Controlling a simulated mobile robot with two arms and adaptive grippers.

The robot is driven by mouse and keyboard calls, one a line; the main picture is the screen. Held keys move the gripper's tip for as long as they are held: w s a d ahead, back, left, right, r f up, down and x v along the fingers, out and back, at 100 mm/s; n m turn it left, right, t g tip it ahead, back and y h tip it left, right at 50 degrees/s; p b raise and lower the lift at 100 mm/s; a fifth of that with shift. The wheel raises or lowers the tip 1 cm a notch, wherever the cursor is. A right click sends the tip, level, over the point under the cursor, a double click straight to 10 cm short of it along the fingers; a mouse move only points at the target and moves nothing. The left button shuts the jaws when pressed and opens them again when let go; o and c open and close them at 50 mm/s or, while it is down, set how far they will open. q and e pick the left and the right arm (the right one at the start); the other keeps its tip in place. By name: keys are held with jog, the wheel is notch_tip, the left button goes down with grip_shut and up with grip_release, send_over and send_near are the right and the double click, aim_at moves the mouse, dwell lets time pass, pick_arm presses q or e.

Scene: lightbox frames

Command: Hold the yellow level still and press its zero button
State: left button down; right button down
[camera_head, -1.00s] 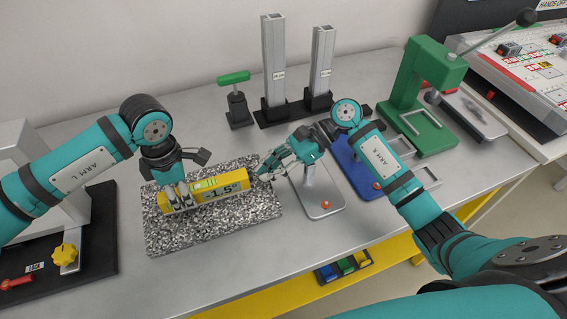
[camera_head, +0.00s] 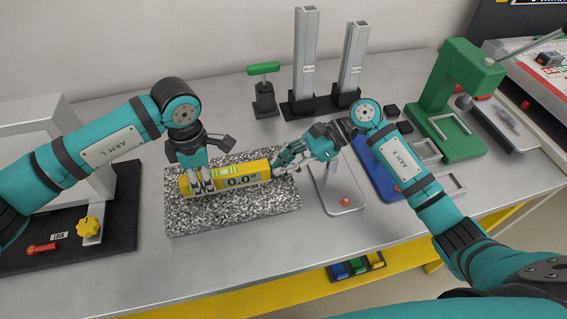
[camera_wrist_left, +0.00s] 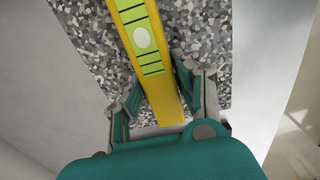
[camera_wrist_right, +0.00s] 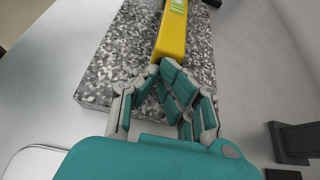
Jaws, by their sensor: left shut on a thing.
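The yellow level (camera_head: 257,170) lies on the speckled granite slab (camera_head: 235,213). Its display reads 0.0°, and its green vial shows in the left wrist view (camera_wrist_left: 143,38). My left gripper (camera_head: 202,186) is shut on the level near its left end, with a finger on each long side. My right gripper (camera_head: 277,168) has its fingertips together at the level's right end. In the right wrist view they meet at the end of the yellow bar (camera_wrist_right: 172,35) and seem to touch it. The zero button is hidden, probably behind these fingers.
A stand with a grey base (camera_head: 338,197) and a blue one (camera_head: 385,178) are right of the slab. A green press (camera_head: 455,100) stands further right. Two metal columns (camera_head: 305,60) and a green-handled tool (camera_head: 264,90) stand behind. A black fixture with a yellow knob (camera_head: 88,226) is at left.

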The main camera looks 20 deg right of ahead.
pick_arm(q)
jog(key=shift+d, duration=0.15)
pick_arm(e)
jog(key=d, duration=0.3)
jog(key=shift+d, duration=0.2)
jog(key=v, duration=1)
jog(key=shift+d, duration=0.3)
pick_arm(q)
jog(key=c, duration=0.9)
grip_release()
